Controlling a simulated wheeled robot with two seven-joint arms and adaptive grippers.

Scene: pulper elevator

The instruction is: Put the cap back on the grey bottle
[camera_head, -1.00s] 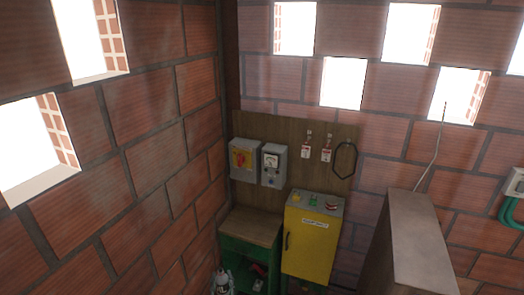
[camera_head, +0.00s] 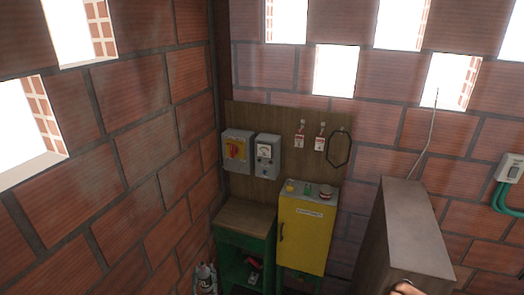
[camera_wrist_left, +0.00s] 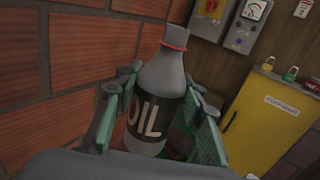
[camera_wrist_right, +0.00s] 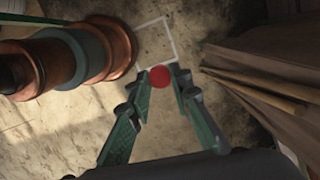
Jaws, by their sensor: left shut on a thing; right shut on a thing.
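The grey bottle (camera_wrist_left: 160,85) has a black OIL label and a red ring around its neck. It stands between the fingers of my left gripper (camera_wrist_left: 163,92), which is shut on its body. In the head view the bottle (camera_head: 204,275) and left gripper show small at the bottom edge, left of the green stand. The bottle's mouth is close to the top edge of the left wrist view. The round red cap (camera_wrist_right: 160,77) is at the fingertips of my right gripper (camera_wrist_right: 161,84), which is shut on it. The right gripper is not clearly seen in the head view.
A yellow cabinet (camera_head: 303,236) and a green stand with a wooden top (camera_head: 243,217) stand by the brick corner. A brown box-shaped column (camera_head: 415,235) stands at right. Large copper-coloured cylinders (camera_wrist_right: 62,60) lie left of the right gripper, with wooden boards (camera_wrist_right: 262,80) at right.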

